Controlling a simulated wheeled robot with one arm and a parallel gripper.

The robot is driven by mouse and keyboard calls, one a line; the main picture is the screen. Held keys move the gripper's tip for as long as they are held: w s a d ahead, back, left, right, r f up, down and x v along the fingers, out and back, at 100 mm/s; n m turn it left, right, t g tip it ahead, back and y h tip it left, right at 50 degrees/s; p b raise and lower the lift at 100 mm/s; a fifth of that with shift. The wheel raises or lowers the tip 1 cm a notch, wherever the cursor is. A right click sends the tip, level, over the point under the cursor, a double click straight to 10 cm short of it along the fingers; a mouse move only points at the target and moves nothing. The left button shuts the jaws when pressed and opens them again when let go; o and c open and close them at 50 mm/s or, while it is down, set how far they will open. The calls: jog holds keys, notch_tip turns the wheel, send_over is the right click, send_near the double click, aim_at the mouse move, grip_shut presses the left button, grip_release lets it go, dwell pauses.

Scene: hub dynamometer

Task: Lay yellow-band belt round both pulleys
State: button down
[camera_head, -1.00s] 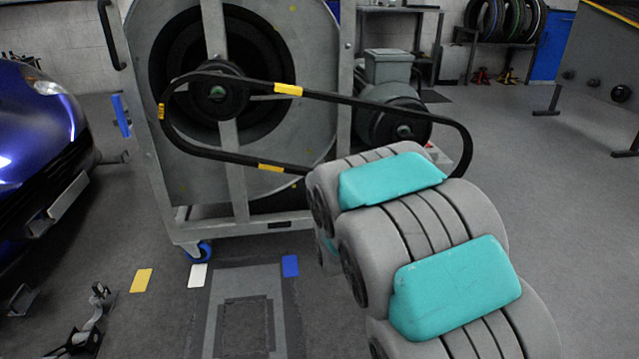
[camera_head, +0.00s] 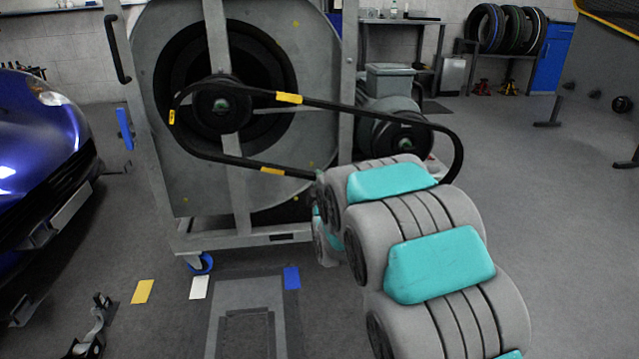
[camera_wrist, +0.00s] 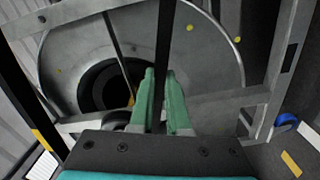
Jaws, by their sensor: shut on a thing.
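The belt (camera_head: 350,108) is a black loop with yellow bands, stretched across the head view in front of the two pulleys. Its left bend lies just outside the left pulley (camera_head: 223,104), with a visible gap. Its right bend passes beyond the right pulley (camera_head: 408,144) on the motor. I cannot tell whether the belt is level with either pulley in depth. In the wrist view, my gripper (camera_wrist: 163,78) has green fingers shut on a black strand of the belt (camera_wrist: 165,38). In the head view my arm hides the gripper and part of the lower run.
The grey dynamometer frame (camera_head: 240,205) with its large drum stands ahead on casters. A blue car (camera_head: 45,160) is close at the left. A metal stand (camera_head: 92,330) lies on the floor at lower left. The floor to the right is largely clear.

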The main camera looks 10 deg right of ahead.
jog(key=w+p, duration=0.1)
jog(key=w, duration=1.3)
jog(key=shift+p, duration=0.3)
dwell(1.0)
jog(key=shift+w, duration=0.15)
jog(key=shift+f, duration=0.2)
dwell(0.6)
jog(key=shift+c, duration=2)
grip_release()
jog(key=shift+s, duration=0.2)
jog(key=s+b, duration=0.1)
jog(key=s, duration=0.8)
jog(key=shift+s, duration=0.4)
